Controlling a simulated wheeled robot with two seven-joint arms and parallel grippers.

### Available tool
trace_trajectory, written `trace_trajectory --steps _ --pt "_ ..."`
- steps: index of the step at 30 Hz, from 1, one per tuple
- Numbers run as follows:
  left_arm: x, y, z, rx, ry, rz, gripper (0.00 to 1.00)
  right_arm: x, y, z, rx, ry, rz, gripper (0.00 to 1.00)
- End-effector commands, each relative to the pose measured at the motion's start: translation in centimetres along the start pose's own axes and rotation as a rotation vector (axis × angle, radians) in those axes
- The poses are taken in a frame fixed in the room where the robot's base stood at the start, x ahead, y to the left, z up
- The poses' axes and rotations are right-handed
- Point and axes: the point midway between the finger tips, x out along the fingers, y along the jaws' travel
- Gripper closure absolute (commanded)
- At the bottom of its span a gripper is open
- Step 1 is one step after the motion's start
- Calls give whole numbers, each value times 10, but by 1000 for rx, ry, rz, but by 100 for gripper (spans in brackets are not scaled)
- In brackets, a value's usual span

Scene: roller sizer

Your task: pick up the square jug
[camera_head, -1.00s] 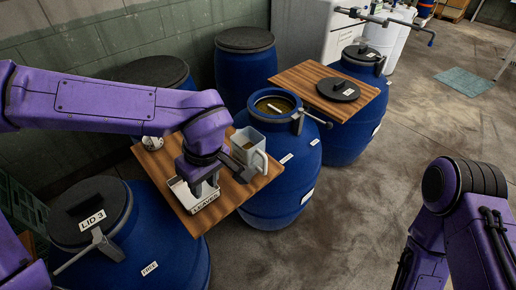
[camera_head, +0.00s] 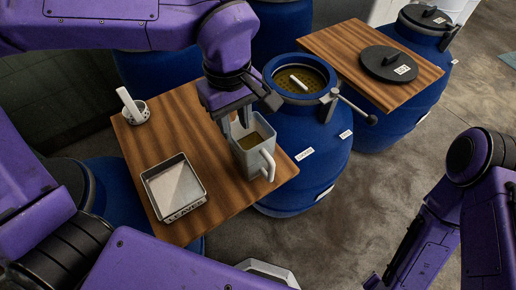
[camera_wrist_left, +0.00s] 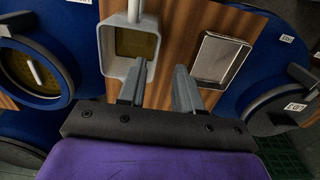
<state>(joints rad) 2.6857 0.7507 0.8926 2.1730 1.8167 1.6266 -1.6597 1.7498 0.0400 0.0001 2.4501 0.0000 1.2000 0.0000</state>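The square jug (camera_head: 255,157) is a pale grey, square-mouthed vessel with a handle on its right side and brownish contents. It stands upright near the right end of the wooden board (camera_head: 222,207). My left gripper (camera_head: 236,121) is above the jug's back left rim, fingers apart and pointing down. In the left wrist view the jug (camera_wrist_left: 104,50) lies beyond the fingers (camera_wrist_left: 162,75). One fingertip overlaps its near wall and the other is outside it; whether they touch it I cannot tell. My right arm shows at the right, its gripper out of view.
A metal tray (camera_head: 151,181) labelled LEAVES is left of the jug. A small cup (camera_head: 138,116) with a white stick is behind it. An open blue barrel (camera_head: 318,139) with a clamp lever (camera_head: 353,109) stands close right. A black lid (camera_head: 389,65) lies on another board (camera_head: 338,46).

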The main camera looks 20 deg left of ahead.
Motion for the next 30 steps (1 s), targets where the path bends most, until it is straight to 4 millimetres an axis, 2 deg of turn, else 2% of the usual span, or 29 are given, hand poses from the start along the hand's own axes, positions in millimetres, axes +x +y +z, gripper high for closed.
trace_trajectory --steps 6,11,18,26,27,30 --pt "40 -1 0 1 1 -6 66 2 0 1 0 0 0 57" --pt "57 -1 -2 -3 -1 -5 66 2 0 1 0 0 0 57" --pt "99 0 -8 -3 0 -5 66 2 0 1 0 0 0 57" --pt "104 0 -8 -5 0 -1 66 2 0 1 0 0 0 57" --pt "104 0 -8 -5 0 -1 72 2 0 1 0 0 0 57" --pt "104 0 -8 -5 0 -2 100 2 0 1 0 0 0 57"
